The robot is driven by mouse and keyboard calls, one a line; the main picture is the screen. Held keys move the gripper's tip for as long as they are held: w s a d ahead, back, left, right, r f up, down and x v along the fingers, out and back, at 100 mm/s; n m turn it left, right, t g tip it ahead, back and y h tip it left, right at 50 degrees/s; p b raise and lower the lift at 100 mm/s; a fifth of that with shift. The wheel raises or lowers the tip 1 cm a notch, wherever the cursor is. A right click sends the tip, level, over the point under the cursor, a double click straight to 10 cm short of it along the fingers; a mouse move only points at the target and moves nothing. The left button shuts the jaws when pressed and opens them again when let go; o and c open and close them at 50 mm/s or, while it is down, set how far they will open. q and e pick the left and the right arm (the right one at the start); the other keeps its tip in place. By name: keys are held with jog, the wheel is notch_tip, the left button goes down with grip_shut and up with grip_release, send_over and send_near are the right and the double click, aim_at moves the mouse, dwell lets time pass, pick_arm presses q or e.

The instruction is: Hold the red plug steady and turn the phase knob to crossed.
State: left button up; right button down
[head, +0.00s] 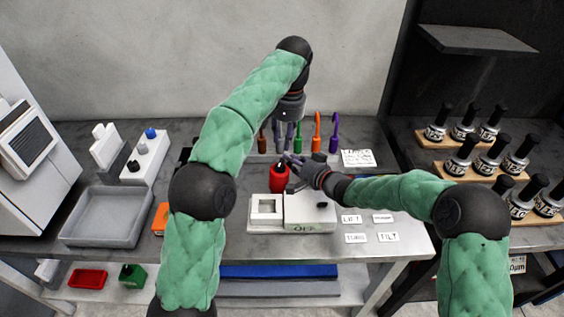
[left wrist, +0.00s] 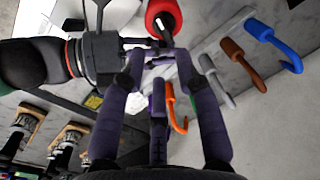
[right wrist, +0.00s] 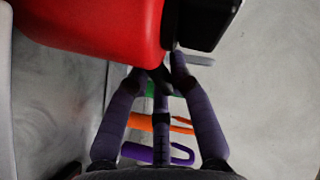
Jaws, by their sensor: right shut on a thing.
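The red plug (head: 279,181) stands upright above the back edge of the white box (head: 310,209) in the head view. My right gripper (head: 287,163) reaches in from the right at the plug's dark top and is shut there. In the right wrist view its fingertips (right wrist: 163,72) meet beside the plug's red body (right wrist: 95,25) and black part; the exact contact is partly hidden. My left gripper (head: 284,138) hangs behind and above the plug, open and empty, its fingers apart in the left wrist view (left wrist: 158,65). A small dark knob (head: 321,205) sits on the box; its setting is unreadable.
Coloured hooks, including a green one (head: 298,138) and a purple one (head: 334,135), stand behind the grippers. A grey tray (head: 75,232) lies at left. Labelled cards (head: 355,238) lie right of the box. Racks of black-capped bottles (head: 463,145) stand at far right.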

aim_at(282, 164)
pick_arm(q)
jog(key=f, duration=1)
jog(key=shift+w+a, duration=0.1)
jog(key=shift+a, duration=0.3)
grip_shut()
